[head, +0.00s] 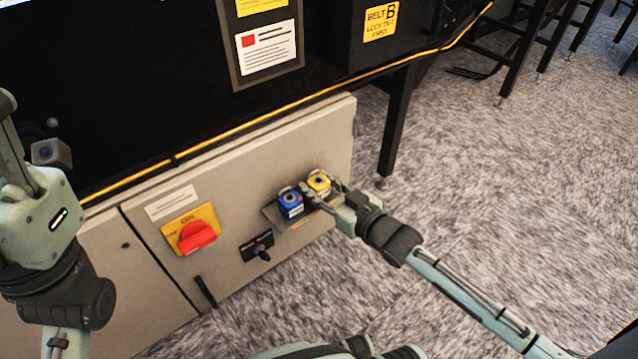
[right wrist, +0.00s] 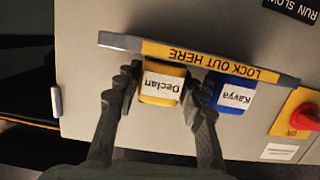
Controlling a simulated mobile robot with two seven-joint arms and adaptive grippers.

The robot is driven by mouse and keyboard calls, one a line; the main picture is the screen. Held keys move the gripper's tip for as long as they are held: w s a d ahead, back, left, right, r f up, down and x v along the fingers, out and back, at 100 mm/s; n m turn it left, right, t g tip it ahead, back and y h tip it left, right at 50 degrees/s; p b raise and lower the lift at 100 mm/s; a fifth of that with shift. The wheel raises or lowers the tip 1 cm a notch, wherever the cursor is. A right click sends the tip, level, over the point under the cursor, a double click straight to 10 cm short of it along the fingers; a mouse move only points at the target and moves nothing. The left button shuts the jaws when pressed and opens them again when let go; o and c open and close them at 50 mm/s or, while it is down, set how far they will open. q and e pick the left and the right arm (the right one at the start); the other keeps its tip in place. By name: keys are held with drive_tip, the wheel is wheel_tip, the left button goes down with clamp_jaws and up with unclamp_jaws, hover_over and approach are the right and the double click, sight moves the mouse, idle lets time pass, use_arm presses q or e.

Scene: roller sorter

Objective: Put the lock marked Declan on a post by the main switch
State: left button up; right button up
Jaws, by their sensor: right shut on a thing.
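The yellow lock (head: 319,182) is at the right end of a small grey ledge on the cabinet front. In the right wrist view its white label reads Declan (right wrist: 161,86). My right gripper (head: 322,195) is shut on it, one finger on each side (right wrist: 160,92). A blue lock (head: 291,203) marked Kavya (right wrist: 236,97) sits beside it, close to one finger. The ledge (head: 290,222) carries a yellow strip reading LOCK OUT HERE (right wrist: 210,62). The main switch (head: 197,236) is a red knob on a yellow plate. My left gripper (head: 15,150) is partly in view; its fingertips are unclear.
The grey cabinet (head: 150,275) stands under a black machine with a yellow edge. A black leg (head: 395,125) stands right of it.

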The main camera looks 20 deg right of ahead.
drive_tip(key=shift+f, duration=0.2)
idle(0.7)
drive_tip(key=o, duration=1.3)
drive_tip(key=shift+s, duration=0.1)
drive_tip(key=v, duration=1.1)
drive_tip(key=shift+s+d, duration=0.15)
drive_tip(key=shift+s, duration=0.2)
